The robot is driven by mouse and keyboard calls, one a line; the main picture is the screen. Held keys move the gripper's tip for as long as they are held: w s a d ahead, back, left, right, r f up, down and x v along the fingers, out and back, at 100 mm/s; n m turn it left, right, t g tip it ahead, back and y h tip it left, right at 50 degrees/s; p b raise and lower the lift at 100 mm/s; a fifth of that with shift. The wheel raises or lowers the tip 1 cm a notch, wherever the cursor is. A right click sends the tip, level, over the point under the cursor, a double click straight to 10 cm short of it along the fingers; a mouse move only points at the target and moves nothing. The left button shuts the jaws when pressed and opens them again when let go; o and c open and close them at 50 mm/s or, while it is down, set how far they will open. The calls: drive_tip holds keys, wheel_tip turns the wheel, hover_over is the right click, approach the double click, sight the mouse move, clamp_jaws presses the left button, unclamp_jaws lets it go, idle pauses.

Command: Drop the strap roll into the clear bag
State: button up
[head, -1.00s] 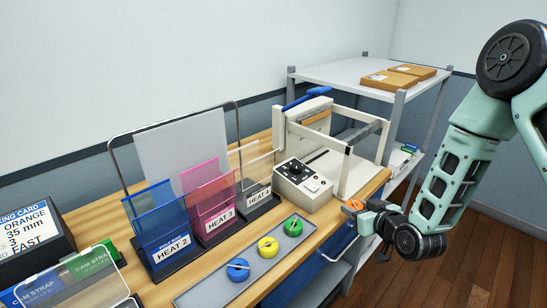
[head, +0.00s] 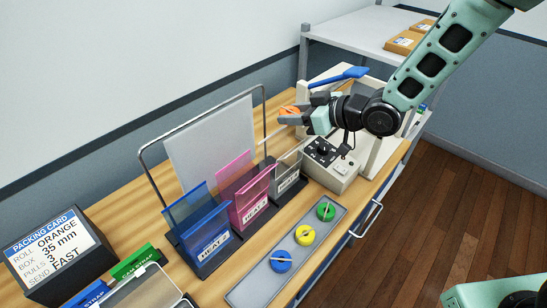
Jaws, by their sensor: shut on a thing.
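My gripper (head: 296,115) is shut on an orange strap roll (head: 289,110) and holds it in the air. Both are in the upper middle of the head view, in front of the heat sealer. The clear bag (head: 286,166) stands upright in the grey holder, the rightmost of a row of three, below and near the gripper in the picture. The roll is apart from the bag. I cannot tell how far the roll is from being straight over the bag's mouth. The dark fingers partly hide the roll.
A blue bag (head: 188,212) and a pink bag (head: 243,185) stand left of the clear one. A wire frame (head: 197,117) with a pale sheet rises behind them. A tray (head: 258,285) holds blue, yellow and green rolls. A packing card (head: 50,250) reads ORANGE. The sealer's control box (head: 335,167) is close on the right.

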drive_tip(key=shift+f+b, duration=2.15)
drive_tip(key=shift+f, duration=0.8)
drive_tip(key=o, duration=1)
drive_tip(key=shift+o, duration=0.2)
drive_tip(key=shift+d, duration=0.1)
drive_tip(key=b+v, duration=0.2)
drive_tip(key=v, duration=1.5)
drive_tip(key=shift+s, duration=0.15)
drive_tip(key=shift+d, duration=0.1)
